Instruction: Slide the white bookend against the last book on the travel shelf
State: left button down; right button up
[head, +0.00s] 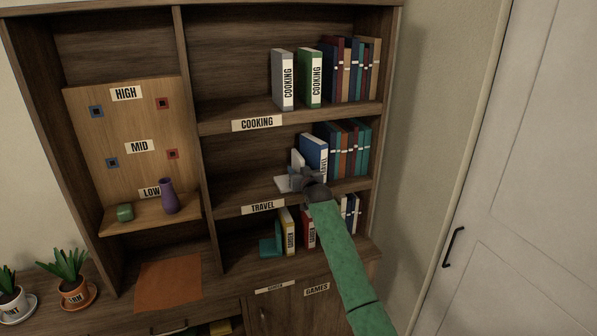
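The white bookend (283,184) is on the middle shelf, which carries the TRAVEL label (263,207). Its flat base lies to the left and its upright plate rises close to the blue book (314,153) at the left end of the travel row. I cannot tell whether plate and book touch. My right gripper (300,180) is at the bookend, in front of its right part and of the blue book's lower edge. Its fingers are small and partly hidden by the wrist, so their opening is unclear. My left gripper is out of view.
The travel shelf is free left of the bookend. Cooking books (310,80) stand above. Below, a teal bookend (269,247) and more books stand behind my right arm. A side panel holds a purple vase (168,196) and a green pot (125,212). A door is right.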

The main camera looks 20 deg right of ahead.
jog(key=shift+s, duration=0.25)
jog(key=shift+s+f+b, duration=0.25)
jog(key=shift+s+b, duration=0.5)
jog(key=shift+s, duration=0.2)
jog(key=s+b, duration=0.1)
jog(key=s, duration=0.3)
jog(key=shift+s+d+r+b, duration=0.1)
jog(key=shift+r+b, duration=0.05)
jog(key=shift+b, duration=0.15)
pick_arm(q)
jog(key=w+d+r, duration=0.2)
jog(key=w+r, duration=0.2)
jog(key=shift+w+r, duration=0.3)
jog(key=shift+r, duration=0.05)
pick_arm(e)
jog(key=shift+s+r, duration=0.1)
jog(key=shift+s, duration=0.5)
